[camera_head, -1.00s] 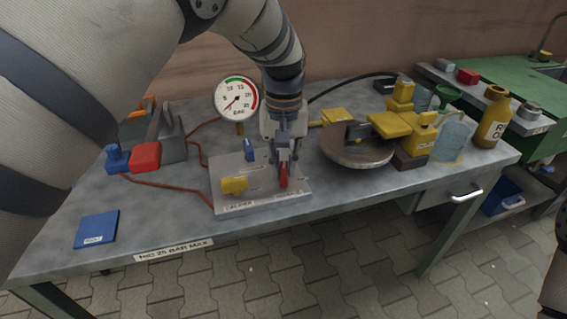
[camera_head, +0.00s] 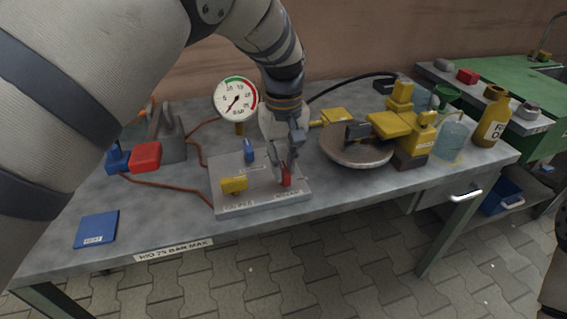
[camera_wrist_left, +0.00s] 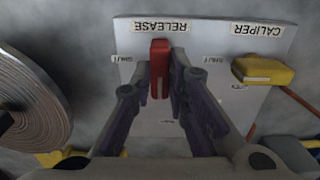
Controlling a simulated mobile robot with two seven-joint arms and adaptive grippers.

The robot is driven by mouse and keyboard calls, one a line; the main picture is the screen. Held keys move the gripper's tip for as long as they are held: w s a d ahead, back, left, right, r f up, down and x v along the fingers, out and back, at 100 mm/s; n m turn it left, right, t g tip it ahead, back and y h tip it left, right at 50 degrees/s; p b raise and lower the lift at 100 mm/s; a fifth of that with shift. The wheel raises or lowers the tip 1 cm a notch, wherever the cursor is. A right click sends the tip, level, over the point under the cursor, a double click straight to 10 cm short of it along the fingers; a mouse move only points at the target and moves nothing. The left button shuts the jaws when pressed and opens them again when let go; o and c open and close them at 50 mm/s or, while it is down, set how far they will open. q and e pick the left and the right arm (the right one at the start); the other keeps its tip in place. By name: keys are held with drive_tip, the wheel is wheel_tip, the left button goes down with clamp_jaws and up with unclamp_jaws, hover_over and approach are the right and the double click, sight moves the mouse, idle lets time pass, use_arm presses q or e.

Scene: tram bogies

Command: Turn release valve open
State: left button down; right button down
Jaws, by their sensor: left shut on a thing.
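The release valve's red handle (camera_head: 287,178) is at the front right of the grey valve plate (camera_head: 240,203). In the left wrist view the red handle (camera_wrist_left: 159,62) stands by the word RELEASE, with SHUT labels to its sides. My left gripper (camera_head: 282,170) reaches down from above and is shut on the red handle. In the left wrist view its two fingers (camera_wrist_left: 160,85) lie on either side of the handle, which partly hides behind them. My right gripper is not in view.
A yellow caliper valve (camera_head: 234,185) and a blue valve (camera_head: 249,150) share the plate. A pressure gauge (camera_head: 236,98) stands behind. A round disc (camera_head: 350,158) with a yellow caliper (camera_head: 405,125) stands close on the right. The table front is clear except for a blue pad (camera_head: 97,229).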

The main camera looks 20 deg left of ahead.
use_arm(q)
drive_tip(key=c, duration=1.6)
unclamp_jaws()
drive_tip(key=shift+o, duration=0.2)
wheel_tip(320, 180, up, 12)
